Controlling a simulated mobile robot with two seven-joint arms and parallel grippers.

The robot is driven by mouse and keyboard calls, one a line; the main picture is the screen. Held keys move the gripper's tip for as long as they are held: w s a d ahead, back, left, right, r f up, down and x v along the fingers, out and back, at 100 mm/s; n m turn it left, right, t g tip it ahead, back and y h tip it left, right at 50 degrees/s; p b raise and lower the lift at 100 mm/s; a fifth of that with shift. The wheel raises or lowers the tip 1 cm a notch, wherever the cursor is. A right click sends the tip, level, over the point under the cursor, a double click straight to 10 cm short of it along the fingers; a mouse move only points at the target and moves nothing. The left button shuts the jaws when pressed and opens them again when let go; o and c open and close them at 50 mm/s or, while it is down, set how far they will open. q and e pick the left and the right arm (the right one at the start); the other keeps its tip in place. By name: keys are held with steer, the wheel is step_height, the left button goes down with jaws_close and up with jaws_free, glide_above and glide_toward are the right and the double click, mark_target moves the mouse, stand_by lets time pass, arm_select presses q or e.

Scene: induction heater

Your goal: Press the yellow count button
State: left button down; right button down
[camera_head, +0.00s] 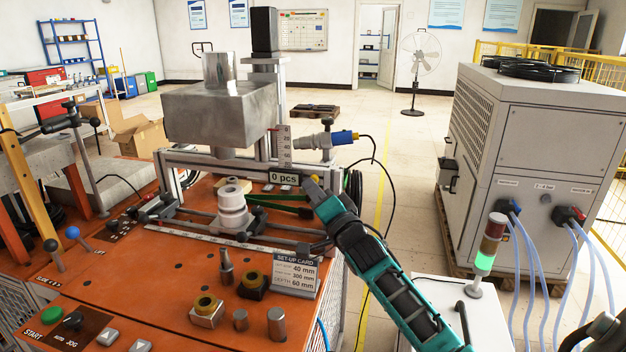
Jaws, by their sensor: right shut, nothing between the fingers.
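The counter display (284,178) reads "0 pcs" and is mounted on the front of the grey frame of the induction heater. I cannot tell whether the tip touches anything. My right arm reaches in from the lower right. My left gripper is not in view.
The orange table (150,265) carries a white coil part (232,205), a set-up card (295,273), several small metal parts and a green start button (72,320). A grey block (220,115) hangs above. A signal tower (488,240) and chiller cabinet (545,150) stand at right.

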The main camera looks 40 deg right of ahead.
steer(key=shift+s+a, duration=0.3)
steer(key=shift+a, duration=0.1)
steer(key=s+a+p, duration=0.1)
steer(key=a, duration=0.1)
steer(key=s+a+p, duration=0.1)
steer(key=s, duration=0.1)
steer(key=shift+s+a, duration=0.15)
steer(key=shift+a, duration=0.2)
stand_by(0.7)
